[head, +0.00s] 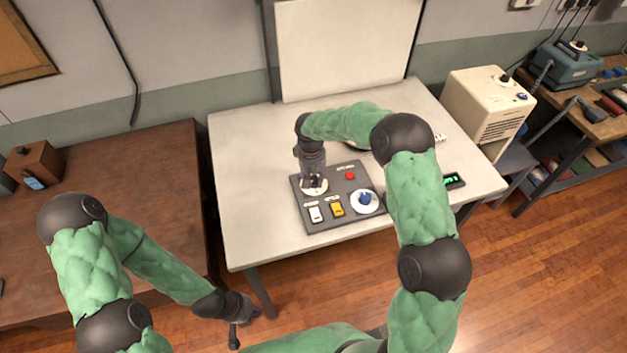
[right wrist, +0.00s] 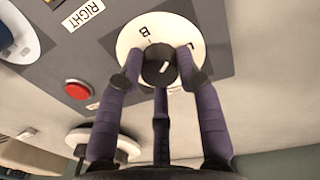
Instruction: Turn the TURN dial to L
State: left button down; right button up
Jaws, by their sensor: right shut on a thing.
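The dial is a black knob (right wrist: 158,66) on a round white plate (right wrist: 132,40); in the head view the plate (head: 322,190) sits at the panel's left. The letter B shows on the plate in the right wrist view, and an L-like letter is partly covered by a finger. A short white mark is on the knob; I cannot tell which letter it points to. My right gripper (head: 313,181) reaches down from above, its purple fingers shut around the knob. My left gripper (head: 238,312) hangs low, away from the panel; its fingers are too small to read.
The grey panel (head: 302,226) also carries a red button (head: 350,175), a white switch (head: 316,214), a yellow switch (head: 337,209) and a blue knob (head: 366,198). It lies on a pale table (head: 250,220). A small green-lit display (head: 453,181) is at the right.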

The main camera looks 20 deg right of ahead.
aim_at(312, 179)
jog(key=m, duration=0.1)
jog(key=m+b, duration=0.1)
jog(key=m, duration=0.1)
jog(key=shift+s+f+m, duration=0.15)
jog(key=shift+f+m, duration=0.05)
jog(key=shift+m, duration=0.1)
jog(key=shift+m+b, duration=0.3)
jog(key=shift+m, duration=1.6)
jog(key=o, duration=1.1)
jog(key=shift+o, duration=0.2)
jog(key=shift+r, duration=0.1)
jog(key=shift+r, duration=0.3)
notch_tip(312, 179, up, 11)
jog(key=shift+w+a+r, duration=0.2)
jog(key=shift+w+a, duration=0.05)
jog(key=shift+a, duration=0.05)
